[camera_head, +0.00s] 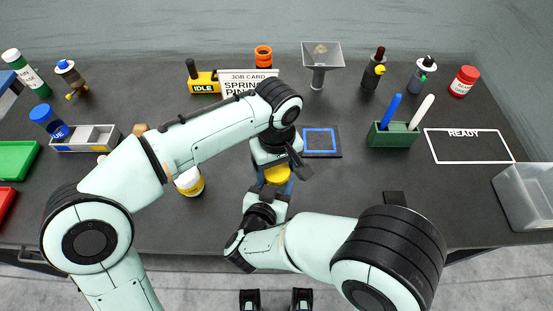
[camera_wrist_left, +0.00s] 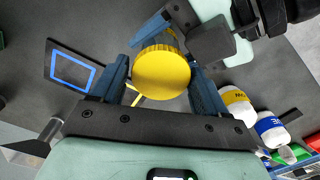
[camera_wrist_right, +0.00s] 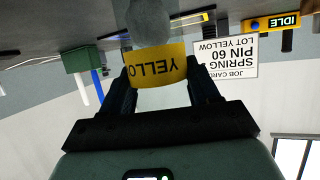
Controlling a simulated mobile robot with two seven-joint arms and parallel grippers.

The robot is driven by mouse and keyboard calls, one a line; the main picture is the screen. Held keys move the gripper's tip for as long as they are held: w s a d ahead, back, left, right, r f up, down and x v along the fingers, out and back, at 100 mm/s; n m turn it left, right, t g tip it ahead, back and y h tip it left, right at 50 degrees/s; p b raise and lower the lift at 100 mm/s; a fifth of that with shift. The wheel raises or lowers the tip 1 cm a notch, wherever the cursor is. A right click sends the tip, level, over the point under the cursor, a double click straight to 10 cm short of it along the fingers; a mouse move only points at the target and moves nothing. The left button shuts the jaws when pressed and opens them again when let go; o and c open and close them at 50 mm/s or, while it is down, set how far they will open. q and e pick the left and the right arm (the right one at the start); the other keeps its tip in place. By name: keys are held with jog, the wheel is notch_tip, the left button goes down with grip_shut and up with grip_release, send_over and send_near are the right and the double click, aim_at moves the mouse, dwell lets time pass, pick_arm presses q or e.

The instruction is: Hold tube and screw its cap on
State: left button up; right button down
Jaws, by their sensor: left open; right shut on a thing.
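My right gripper (camera_wrist_right: 160,92) is shut on the tube (camera_wrist_right: 158,65), whose yellow label reads "YELLO", and holds it above the table. A pale rounded end of the tube shows past the label. A ridged yellow cap (camera_wrist_left: 161,72) is at the tube, seen end-on between the fingers of my left gripper (camera_wrist_left: 162,85). My left gripper is open, one finger on each side of the cap. In the head view the left gripper (camera_head: 276,163) hangs over a bit of yellow (camera_head: 277,175). Whether the cap is seated on the thread is hidden.
A blue-outlined pad (camera_head: 320,141) lies just right of the grippers. A white bottle with a yellow band (camera_head: 190,182) stands left, under my left arm. The job card (camera_head: 240,80) stands behind. A green pen holder (camera_head: 392,135) and the READY outline (camera_head: 468,145) are right.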

pick_arm(q)
jog(key=c, duration=0.9)
jog(key=m, duration=1.6)
jog(key=o, duration=1.2)
